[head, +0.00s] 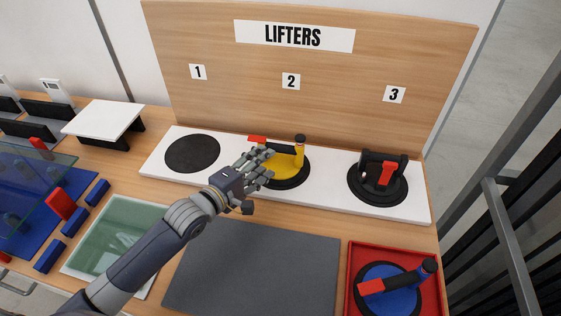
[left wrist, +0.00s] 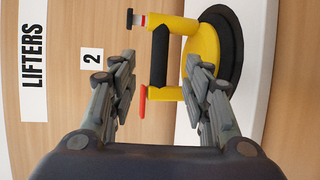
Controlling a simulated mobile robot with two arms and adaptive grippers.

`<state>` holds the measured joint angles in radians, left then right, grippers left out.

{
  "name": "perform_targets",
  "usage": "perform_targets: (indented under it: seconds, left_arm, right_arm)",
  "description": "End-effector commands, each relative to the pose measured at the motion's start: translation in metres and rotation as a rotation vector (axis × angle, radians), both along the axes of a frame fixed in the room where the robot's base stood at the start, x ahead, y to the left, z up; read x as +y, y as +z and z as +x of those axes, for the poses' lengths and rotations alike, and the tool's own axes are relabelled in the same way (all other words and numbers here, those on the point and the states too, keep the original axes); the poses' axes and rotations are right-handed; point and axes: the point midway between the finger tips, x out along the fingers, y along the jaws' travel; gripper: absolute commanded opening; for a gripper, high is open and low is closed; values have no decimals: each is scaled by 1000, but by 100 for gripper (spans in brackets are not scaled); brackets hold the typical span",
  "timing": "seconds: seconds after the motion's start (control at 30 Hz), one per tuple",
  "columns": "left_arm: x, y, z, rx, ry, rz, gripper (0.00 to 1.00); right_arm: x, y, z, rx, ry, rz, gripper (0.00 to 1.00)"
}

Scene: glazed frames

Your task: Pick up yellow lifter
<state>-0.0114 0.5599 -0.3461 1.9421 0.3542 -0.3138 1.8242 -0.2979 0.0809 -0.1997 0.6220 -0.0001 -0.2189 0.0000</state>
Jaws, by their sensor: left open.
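The yellow lifter (head: 290,163) sits on the black disc at spot 2 of the white shelf. It has a yellow body, a black grip bar, a red lever and a dark knob on a post. My left gripper (head: 262,165) is in front of it and partly hides it. In the left wrist view the lifter (left wrist: 204,42) is ahead, its black bar between the lines of my open, empty fingers (left wrist: 160,72). The fingers look short of the bar; contact is not clear. My right gripper is in neither view.
A black lifter with a red lever (head: 372,184) sits at spot 3; the disc at spot 1 (head: 193,153) is empty. A blue lifter (head: 388,287) lies in a red tray (head: 354,258). A grey mat (head: 255,270) is clear. A glass pane (head: 115,240) lies left.

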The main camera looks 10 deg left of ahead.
Motion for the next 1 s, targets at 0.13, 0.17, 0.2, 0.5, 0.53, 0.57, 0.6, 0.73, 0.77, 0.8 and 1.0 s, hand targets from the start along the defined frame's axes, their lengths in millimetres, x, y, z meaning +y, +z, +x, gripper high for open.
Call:
perform_targets:
  seconds: [0.13,0.17,0.2,0.5,0.53,0.57,0.6,0.73,0.77,0.8,1.0]
  left_arm:
    - [-10,-1,22,-3,0,-1,45]
    - [-11,-1,26,-3,0,-1,45]
    - [-13,-3,30,-2,0,-1,45]
    - [-18,-6,49,-2,0,1,45]
    - [-18,-6,54,-2,1,2,45]
    - [-18,-7,57,-2,0,1,45]
    - [-19,-8,62,-2,0,2,45]
    - [-25,-13,77,-1,-1,-1,45]
    - [-26,-13,79,-2,-1,0,45]
    - [-27,-14,82,0,-1,1,45]
    - [-29,-16,87,-1,-2,0,45]
  right_arm:
    - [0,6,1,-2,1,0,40]
    - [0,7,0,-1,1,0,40]
    - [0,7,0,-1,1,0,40]
    - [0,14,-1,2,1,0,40]
    - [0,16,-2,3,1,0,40]
    - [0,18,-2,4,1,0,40]
    - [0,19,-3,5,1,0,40]
    - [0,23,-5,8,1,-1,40]
    - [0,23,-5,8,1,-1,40]
    - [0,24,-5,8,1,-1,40]
    - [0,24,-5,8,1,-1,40]
